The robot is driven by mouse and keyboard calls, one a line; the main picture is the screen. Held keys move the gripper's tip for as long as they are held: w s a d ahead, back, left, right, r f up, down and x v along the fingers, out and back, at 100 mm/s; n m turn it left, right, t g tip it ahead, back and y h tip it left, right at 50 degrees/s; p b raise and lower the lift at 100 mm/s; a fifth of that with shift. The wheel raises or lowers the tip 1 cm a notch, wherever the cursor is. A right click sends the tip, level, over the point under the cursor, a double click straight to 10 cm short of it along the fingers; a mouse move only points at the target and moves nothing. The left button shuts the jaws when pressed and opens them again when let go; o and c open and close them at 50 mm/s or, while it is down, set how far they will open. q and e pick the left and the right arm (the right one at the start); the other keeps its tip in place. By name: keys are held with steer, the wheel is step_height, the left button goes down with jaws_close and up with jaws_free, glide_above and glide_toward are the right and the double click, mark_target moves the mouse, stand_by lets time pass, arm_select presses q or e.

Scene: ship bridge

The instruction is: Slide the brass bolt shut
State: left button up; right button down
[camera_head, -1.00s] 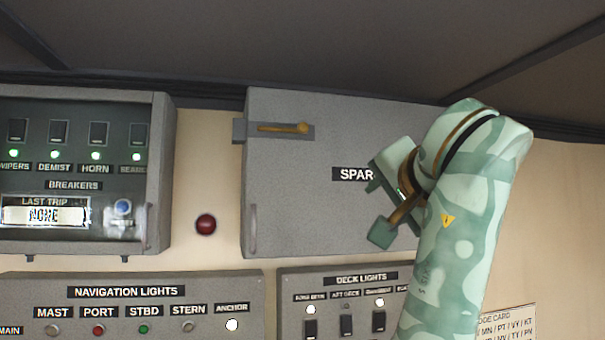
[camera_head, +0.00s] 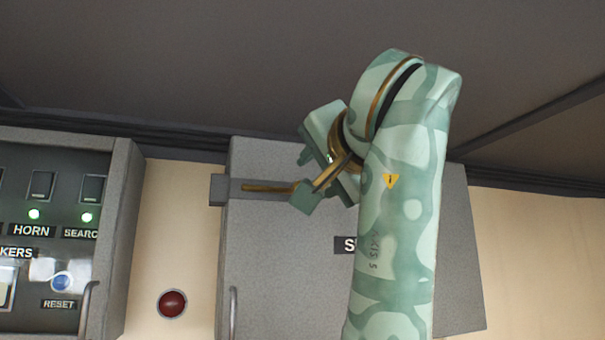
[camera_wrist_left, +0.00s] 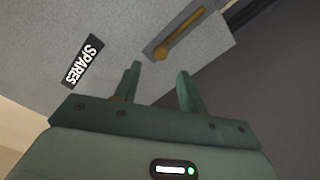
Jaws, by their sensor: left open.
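The brass bolt (camera_head: 262,187) lies on a grey plate near the top left of the grey SPARES locker door (camera_head: 270,270). Its left end stops short of the grey keeper block (camera_head: 217,189) at the door's left edge. Its knob end is hidden behind my gripper in the head view, but the round knob (camera_wrist_left: 161,52) shows in the left wrist view. My left gripper (camera_head: 305,175) is open and empty, in front of the bolt's right end. In the wrist view its fingers (camera_wrist_left: 159,80) point towards the knob, with a gap between.
A breaker panel (camera_head: 60,230) with a handle stands out from the wall at left. A red button (camera_head: 172,303) sits on the wall between panel and locker. The dark ceiling (camera_head: 200,60) is close above the locker.

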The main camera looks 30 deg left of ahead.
arm_select(q)
steer(key=p+x, duration=0.2)
steer(key=x, duration=0.5)
steer(key=shift+a+p, duration=0.2)
steer(key=shift+p, duration=0.1)
steer(key=shift+w+a, duration=0.2)
steer(key=shift+w, duration=0.1)
steer(key=shift+c, duration=0.2)
arm_select(e)
steer(key=r, duration=0.1)
steer(key=w+a+r, duration=0.1)
steer(key=r, duration=0.1)
steer(key=shift+w+a+r, duration=0.15)
steer(key=shift+w+a, duration=0.1)
steer(key=shift+a, duration=0.15)
